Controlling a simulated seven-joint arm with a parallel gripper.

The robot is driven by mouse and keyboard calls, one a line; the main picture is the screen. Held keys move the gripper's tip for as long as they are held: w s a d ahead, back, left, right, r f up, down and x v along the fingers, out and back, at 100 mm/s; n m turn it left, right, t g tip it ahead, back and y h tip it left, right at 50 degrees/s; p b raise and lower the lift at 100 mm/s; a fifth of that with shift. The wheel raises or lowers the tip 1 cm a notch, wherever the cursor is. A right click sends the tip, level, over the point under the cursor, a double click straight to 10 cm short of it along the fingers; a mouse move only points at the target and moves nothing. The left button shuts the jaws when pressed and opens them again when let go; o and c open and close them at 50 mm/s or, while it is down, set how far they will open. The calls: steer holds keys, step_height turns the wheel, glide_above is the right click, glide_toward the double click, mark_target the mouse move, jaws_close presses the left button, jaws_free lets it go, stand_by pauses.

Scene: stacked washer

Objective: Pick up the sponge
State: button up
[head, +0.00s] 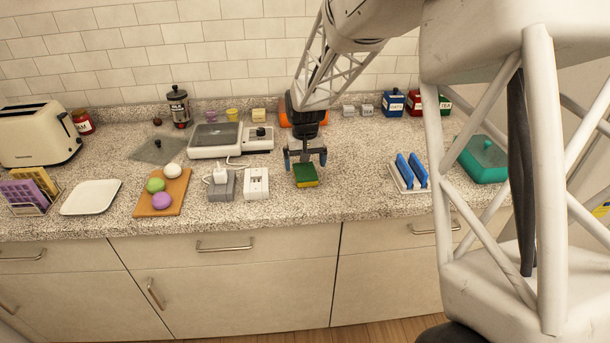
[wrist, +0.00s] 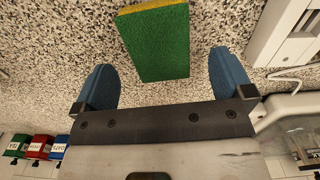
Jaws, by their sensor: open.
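The sponge (head: 305,176) is green on its upper face with a yellow side, and lies flat on the speckled counter. In the wrist view the sponge (wrist: 157,44) is at the top middle, slightly tilted, beyond and between the lines of the two blue fingers. My gripper (head: 306,160) is open and empty, pointing down over the counter just behind the sponge. In the wrist view my gripper (wrist: 165,82) has its fingers wide apart, with a gap wider than the sponge. I cannot tell its exact height above the counter.
A white outlet block (head: 256,183) stands left of the sponge. A rack with blue items (head: 408,172) stands to the right. A white scale-like appliance (head: 230,140) is behind left. The counter's front edge is just ahead of the sponge; bare counter lies to its right.

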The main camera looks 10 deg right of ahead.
mark_target(305, 171)
steer(key=shift+f, duration=2)
steer(key=shift+c, duration=0.5)
steer(key=c, duration=0.9)
steer(key=shift+r, duration=0.1)
steer(key=shift+r, duration=0.8)
step_height(305, 171, up, 2)
steer(key=shift+s, duration=0.15)
steer(key=s+d+r, duration=0.1)
steer(key=s+d, duration=0.1)
steer(key=s, duration=1.3)
steer(key=shift+s, duration=0.3)
steer(key=shift+d+r, duration=0.1)
